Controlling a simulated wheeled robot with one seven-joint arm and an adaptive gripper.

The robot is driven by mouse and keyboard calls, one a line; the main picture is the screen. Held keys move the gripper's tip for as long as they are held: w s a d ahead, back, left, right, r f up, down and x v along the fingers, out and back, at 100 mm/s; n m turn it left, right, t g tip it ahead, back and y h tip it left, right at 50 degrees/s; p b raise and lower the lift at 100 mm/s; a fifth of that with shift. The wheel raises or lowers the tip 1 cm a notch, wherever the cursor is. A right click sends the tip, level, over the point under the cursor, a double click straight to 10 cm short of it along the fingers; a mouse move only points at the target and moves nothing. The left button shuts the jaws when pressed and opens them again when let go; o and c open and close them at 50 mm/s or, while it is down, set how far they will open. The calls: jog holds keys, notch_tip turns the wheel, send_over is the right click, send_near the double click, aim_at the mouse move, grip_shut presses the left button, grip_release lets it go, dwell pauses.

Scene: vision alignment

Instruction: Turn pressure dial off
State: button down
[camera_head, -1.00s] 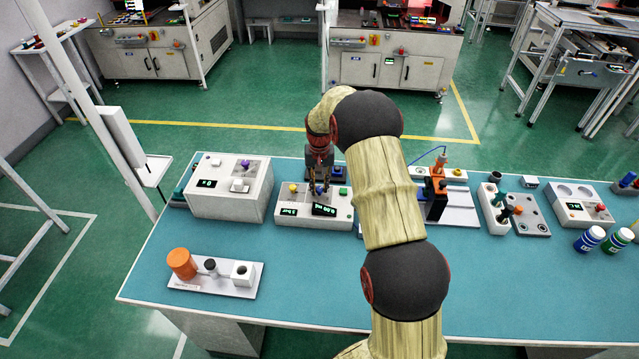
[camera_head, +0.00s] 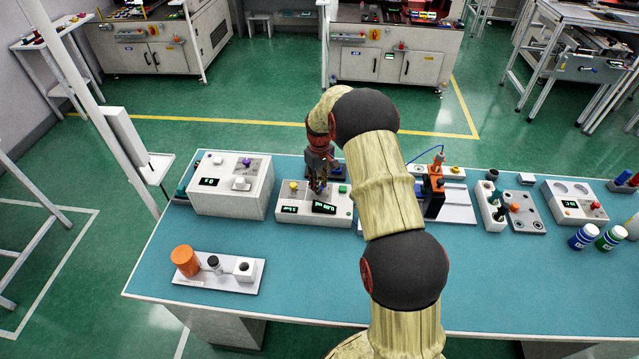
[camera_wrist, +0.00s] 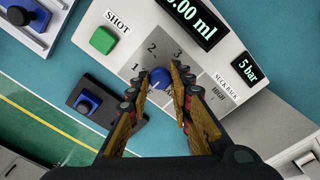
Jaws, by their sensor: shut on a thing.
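A pale dispenser box (camera_head: 334,213) stands near the back of the blue table, with two dark displays. In the wrist view its panel (camera_wrist: 225,62) shows a blue dial (camera_wrist: 161,76) on a grey patch, with the marks 1, 2 and 3 around it. My gripper (camera_wrist: 160,84) is shut on the blue dial, one finger on each side. The dial's pointer is too small to read. The display (camera_wrist: 194,15) ends in "00 ml" and a smaller one (camera_wrist: 247,68) reads 5 bar.
A green SHOT button (camera_wrist: 103,40) is near the dial. A larger white device (camera_head: 232,186) stands to the left, and an orange-and-black stand (camera_head: 434,190) to the right.

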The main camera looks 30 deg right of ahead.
dwell(0.4)
jog(key=c, duration=1.6)
grip_release()
notch_tip(320, 180, up, 12)
